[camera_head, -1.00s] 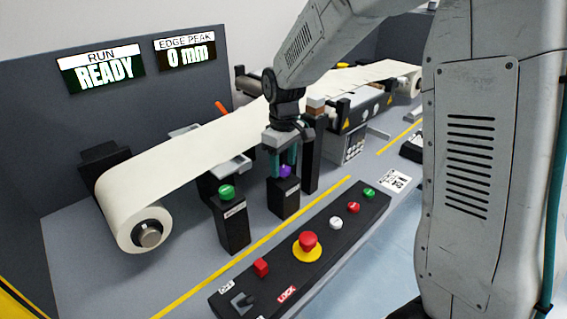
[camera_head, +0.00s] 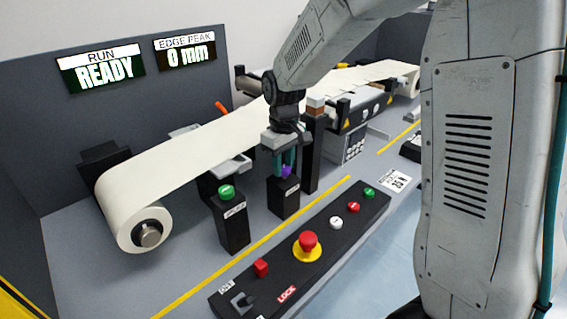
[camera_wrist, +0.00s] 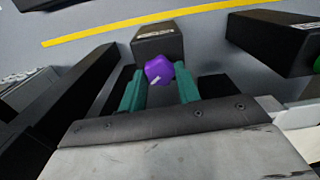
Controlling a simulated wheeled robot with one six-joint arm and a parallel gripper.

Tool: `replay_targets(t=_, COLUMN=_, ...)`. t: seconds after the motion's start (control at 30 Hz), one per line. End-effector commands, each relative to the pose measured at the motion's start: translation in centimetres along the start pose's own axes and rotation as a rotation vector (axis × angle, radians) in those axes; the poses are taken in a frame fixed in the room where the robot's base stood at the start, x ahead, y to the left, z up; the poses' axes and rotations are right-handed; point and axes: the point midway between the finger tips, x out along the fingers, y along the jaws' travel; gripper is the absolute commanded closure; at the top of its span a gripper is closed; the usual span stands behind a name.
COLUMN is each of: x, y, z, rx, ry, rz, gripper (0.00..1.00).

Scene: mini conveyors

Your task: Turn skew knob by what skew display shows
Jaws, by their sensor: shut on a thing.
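A purple knob (camera_wrist: 159,70) with a white pointer line sits on top of a black post (camera_head: 284,196). In the wrist view the post (camera_wrist: 158,38) shows just beyond the knob. My gripper (camera_wrist: 160,85) points down at the knob, its teal fingers on either side of it, shut on it. In the head view my gripper (camera_head: 285,165) partly hides the knob (camera_head: 286,170). The label on the post is too small to read. I see no display that reads skew; the wall displays read RUN READY (camera_head: 102,70) and EDGE PEAK 0 mm (camera_head: 186,52).
A black post with a green knob (camera_head: 226,192) stands left of the purple knob's post. A tall black post (camera_head: 311,160) stands close on the right. A white web (camera_head: 190,147) runs behind. The button panel (camera_head: 262,289) with a red stop button (camera_head: 308,241) lies in front.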

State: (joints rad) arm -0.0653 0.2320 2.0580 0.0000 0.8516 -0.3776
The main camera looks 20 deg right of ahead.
Motion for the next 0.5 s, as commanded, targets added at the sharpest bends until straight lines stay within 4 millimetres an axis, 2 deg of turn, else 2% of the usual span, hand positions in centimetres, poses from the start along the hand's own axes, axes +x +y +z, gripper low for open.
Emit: replay_targets(t=0.5, x=-0.06, y=-0.01, z=-0.02, rx=0.392, ry=0.000, rz=0.000, gripper=0.90)
